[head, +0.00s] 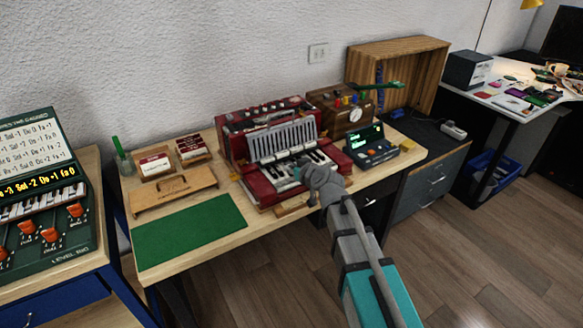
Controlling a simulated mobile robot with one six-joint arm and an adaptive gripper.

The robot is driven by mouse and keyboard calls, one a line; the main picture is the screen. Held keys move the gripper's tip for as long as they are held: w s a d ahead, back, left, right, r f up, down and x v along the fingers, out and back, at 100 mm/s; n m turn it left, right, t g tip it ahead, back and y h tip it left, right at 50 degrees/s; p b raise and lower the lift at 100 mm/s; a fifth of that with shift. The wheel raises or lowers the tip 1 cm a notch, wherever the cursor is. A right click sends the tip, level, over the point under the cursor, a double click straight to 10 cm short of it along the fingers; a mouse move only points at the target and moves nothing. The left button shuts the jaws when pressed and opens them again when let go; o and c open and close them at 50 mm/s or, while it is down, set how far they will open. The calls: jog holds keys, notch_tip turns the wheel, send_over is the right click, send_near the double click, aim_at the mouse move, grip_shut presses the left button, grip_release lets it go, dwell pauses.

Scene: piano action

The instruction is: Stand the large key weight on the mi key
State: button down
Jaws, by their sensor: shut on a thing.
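My gripper (303,172) is above the right part of the keyboard of a red accordion-like piano action (268,187). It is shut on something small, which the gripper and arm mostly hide. I cannot make out for certain that this is the large key weight. The white and black keys (283,172) show left of the gripper and just behind it. The mi key cannot be told apart at this size, and I cannot tell whether the held thing touches a key.
Left of the instrument are a wooden block (173,190), a green mat (190,233) and card stands (155,166). A dark device with a green display (369,147) stands close on the right. Behind it is a wooden box with a dial (341,113). The mat is clear.

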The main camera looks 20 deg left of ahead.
jog(key=shift+f+b, duration=0.35)
jog(key=shift+f, duration=0.2)
jog(key=shift+f+b, duration=0.8)
dwell(1.7)
jog(key=shift+c, duration=1.8)
grip_release()
jog(key=shift+s, duration=0.1)
jog(key=shift+r, duration=0.2)
